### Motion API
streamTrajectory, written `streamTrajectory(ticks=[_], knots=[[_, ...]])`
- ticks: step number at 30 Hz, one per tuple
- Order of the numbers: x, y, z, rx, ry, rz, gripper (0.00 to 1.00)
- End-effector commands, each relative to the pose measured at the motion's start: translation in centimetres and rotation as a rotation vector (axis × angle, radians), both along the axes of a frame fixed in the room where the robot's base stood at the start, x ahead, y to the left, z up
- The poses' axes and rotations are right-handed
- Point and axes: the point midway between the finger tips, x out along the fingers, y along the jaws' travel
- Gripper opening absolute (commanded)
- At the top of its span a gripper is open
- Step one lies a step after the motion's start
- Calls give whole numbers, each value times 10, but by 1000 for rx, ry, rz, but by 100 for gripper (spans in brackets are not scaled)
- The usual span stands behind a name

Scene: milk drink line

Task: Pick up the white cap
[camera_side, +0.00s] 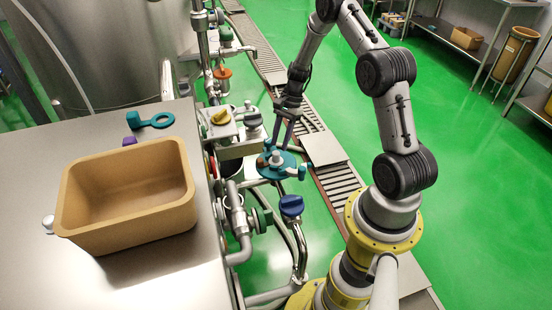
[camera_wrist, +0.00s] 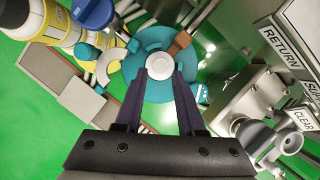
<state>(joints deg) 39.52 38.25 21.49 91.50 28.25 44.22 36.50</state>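A round white cap (camera_wrist: 157,65) sits on a teal disc-shaped plate (camera_wrist: 132,66) in the wrist view. It also shows small and pale in the side view (camera_side: 275,157), on the teal plate (camera_side: 268,172) beside the pipes. My gripper (camera_wrist: 161,74) points at it, with its two dark fingers apart and the cap showing between and just beyond the tips. Nothing is held. In the side view my gripper (camera_side: 284,143) hangs just above the plate; whether the fingertips touch the cap cannot be told.
A tan bin (camera_side: 125,235) stands on the steel table at left, with a teal ringed part (camera_side: 152,121) behind it. A brown piece (camera_wrist: 181,41) is beside the cap on the plate. Pipes, a blue knob (camera_side: 291,205) and a labelled valve box (camera_wrist: 300,30) crowd the plate.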

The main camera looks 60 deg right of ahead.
Motion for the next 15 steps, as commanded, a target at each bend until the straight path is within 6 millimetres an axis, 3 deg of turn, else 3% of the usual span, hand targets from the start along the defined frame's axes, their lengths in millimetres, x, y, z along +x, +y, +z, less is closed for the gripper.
streamTrajectory(ticks=[6, 15], knots=[[2, 10, -31, 1, 2, 2, 38], [3, 14, -42, 0, -1, 2, 38]])
